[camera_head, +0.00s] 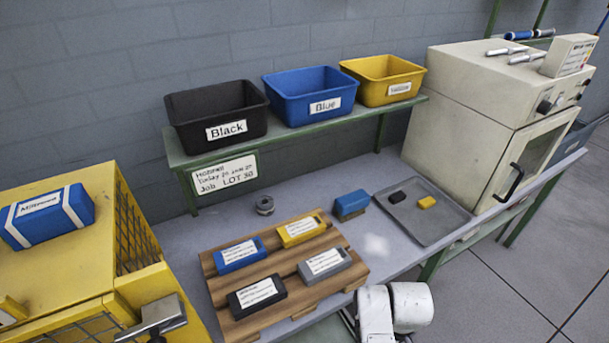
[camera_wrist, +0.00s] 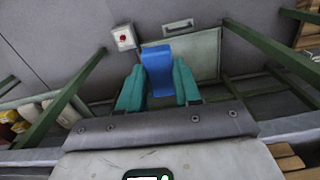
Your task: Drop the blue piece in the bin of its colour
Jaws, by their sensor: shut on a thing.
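In the wrist view my gripper (camera_wrist: 160,88) has its teal fingers closed on the sides of a blue piece (camera_wrist: 158,60), which sticks out beyond the fingertips. Neither the gripper's fingers nor the held piece shows in the head view; only white parts of my arm show at its bottom edge. The blue bin (camera_head: 290,108), labelled "Blue", stands on a green shelf (camera_head: 272,143) at the back, between the black bin (camera_head: 190,125) and the yellow bin (camera_head: 365,92). No bin shows clearly in the wrist view.
A grey tray (camera_head: 452,227) holds a black piece (camera_head: 397,197) and a yellow piece (camera_head: 427,202). A blue-topped block (camera_head: 350,204) stands beside it. A wooden board (camera_head: 300,307) carries several labelled boxes. A beige oven (camera_head: 455,120) stands right, a yellow cage (camera_head: 90,265) left.

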